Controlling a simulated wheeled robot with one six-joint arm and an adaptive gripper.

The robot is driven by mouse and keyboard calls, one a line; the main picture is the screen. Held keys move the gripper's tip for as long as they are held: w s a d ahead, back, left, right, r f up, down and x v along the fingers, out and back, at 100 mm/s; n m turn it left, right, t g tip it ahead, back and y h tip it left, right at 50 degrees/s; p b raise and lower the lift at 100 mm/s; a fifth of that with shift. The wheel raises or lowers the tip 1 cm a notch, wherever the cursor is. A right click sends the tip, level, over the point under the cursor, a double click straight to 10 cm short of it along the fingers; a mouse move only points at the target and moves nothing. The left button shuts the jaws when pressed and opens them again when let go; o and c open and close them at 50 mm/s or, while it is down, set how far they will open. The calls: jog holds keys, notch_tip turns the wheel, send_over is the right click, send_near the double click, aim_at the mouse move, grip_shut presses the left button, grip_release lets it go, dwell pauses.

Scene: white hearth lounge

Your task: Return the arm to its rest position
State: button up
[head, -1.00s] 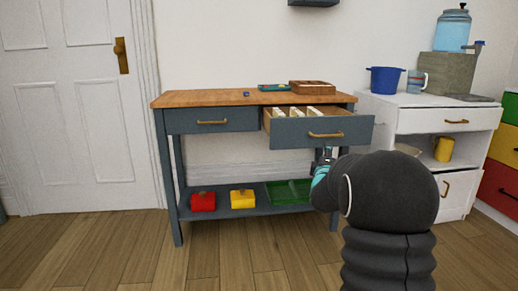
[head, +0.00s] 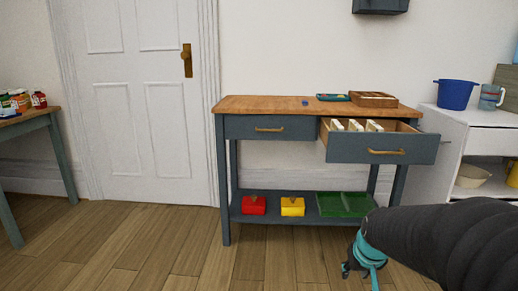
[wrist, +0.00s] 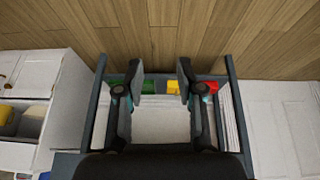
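My arm reaches in from the right edge of the head view, with my gripper (head: 362,268) at its end, low and in front of the blue-grey workbench (head: 226,180). In the wrist view my gripper (wrist: 159,78) has its two fingers wide apart, with nothing between them. It touches nothing that I can see. The workbench's right drawer (head: 368,148) stands pulled out, with several pale upright items inside. The left drawer (head: 268,129) is shut.
The lower shelf holds a red box (head: 253,205), a yellow box (head: 292,206) and a green tray (head: 345,205). A white cabinet (head: 492,138) with a blue pot (head: 455,94) stands right. Another table (head: 35,122) stands left. Floor is clear before the door (head: 130,100).

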jog(key=s+a+r+p, duration=0.3)
jog(key=s+r, duration=0.3)
jog(key=s, duration=0.3)
jog(key=s+a+r+p, duration=0.2)
jog(key=s+a+r, duration=0.2)
jog(key=s+r, duration=0.3)
jog(key=s, duration=0.3)
jog(key=shift+a+t+y+p, duration=0.3)
jog(key=shift+a+p, duration=0.1)
jog(key=shift+w+r, duration=0.1)
jog(key=shift+w, duration=0.05)
dwell(0.8)
